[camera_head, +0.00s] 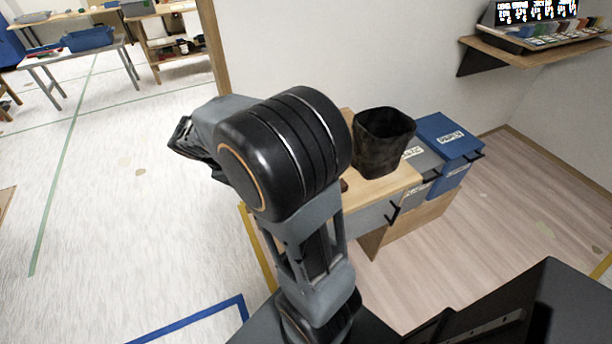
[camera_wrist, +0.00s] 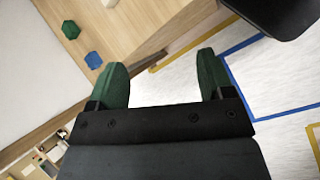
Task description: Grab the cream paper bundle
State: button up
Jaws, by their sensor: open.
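In the wrist view, a small pale, cream-white thing (camera_wrist: 110,3) lies on the wooden tabletop (camera_wrist: 150,30), cut off by the top edge. It may be the cream paper bundle, but too little shows to be sure. My gripper (camera_wrist: 162,70) has two green fingers, wide apart with nothing between them. It points past the table's edge toward the floor, apart from the pale thing. In the head view my arm hides part of the table, and no cream bundle can be made out.
A green piece (camera_wrist: 70,29) and a blue piece (camera_wrist: 93,60) lie on the tabletop. A wall shelf (camera_head: 535,48) is at upper right. Open floor (camera_head: 140,200) lies left.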

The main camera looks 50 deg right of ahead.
jog(key=w+d+f+n+g+h+b, duration=0.35)
jog(key=w+d+f+n+h, duration=0.3)
jog(key=d+f, duration=0.4)
jog(key=x, duration=0.7)
jog(key=shift+w+f, duration=0.35)
jog(key=shift+f, duration=0.05)
jog(key=shift+f+x, duration=0.2)
jog(key=shift+x, duration=2.85)
jog(key=shift+c, duration=0.4)
jog(key=c, duration=0.9)
